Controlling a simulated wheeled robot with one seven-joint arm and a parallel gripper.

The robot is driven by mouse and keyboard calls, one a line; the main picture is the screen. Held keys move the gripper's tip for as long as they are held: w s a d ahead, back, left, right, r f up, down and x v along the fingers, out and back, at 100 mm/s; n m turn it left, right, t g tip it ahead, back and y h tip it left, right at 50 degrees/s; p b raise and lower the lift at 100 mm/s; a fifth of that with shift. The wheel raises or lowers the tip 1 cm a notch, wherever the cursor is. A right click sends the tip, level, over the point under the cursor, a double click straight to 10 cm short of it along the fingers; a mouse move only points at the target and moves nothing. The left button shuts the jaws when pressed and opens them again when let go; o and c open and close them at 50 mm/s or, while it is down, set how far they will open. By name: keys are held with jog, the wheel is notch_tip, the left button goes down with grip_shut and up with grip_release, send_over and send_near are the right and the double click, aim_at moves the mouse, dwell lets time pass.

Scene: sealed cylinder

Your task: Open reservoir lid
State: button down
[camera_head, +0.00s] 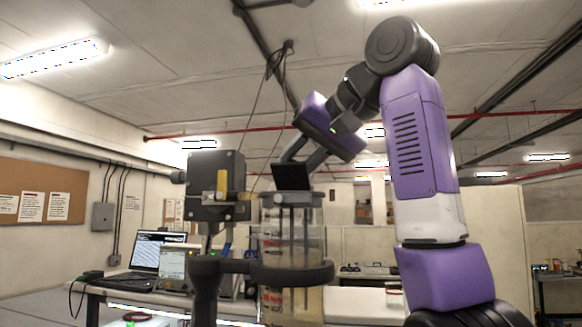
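The reservoir is a tall clear cylinder (294,250) with red markings, held upright in a dark ring clamp (318,273). Its grey top cap (310,199) shows at the rim. A black flat panel (288,178), which looks like the lid, stands raised and tilted above the cap. My gripper (298,162) reaches down from the upper right. Its two grey fingers are apart, with a gap between them. The fingertips are at the panel's upper edge. Whether they touch it is hard to tell, and the tips are partly hidden.
A dark motor-like box (216,178) with a yellow part stands close left of the cylinder. A laptop (155,252) and a small instrument (178,265) sit on a bench behind it. Cables (272,75) hang from the ceiling. Open air lies between the cylinder and my arm.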

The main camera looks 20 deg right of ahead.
aim_at(297, 173)
jog(key=g, duration=0.1)
jog(key=w+d+m+g+y, duration=0.1)
jog(key=shift+w+m+g, duration=0.1)
jog(key=shift+m+g, duration=0.2)
jog(key=shift+w+d+f+m+g+y, duration=0.1)
jog(key=shift+w+d+m+g+y, duration=0.1)
jog(key=shift+w+m+g+y, duration=0.25)
jog(key=shift+w+d+f+m+g+y, duration=0.15)
jog(key=shift+m+g+y, duration=0.2)
jog(key=shift+g, duration=0.3)
jog(key=shift+d, duration=0.1)
jog(key=shift+w, duration=0.1)
jog(key=c, duration=1.2)
grip_release()
jog(key=shift+c, duration=0.2)
jog(key=shift+f, duration=0.1)
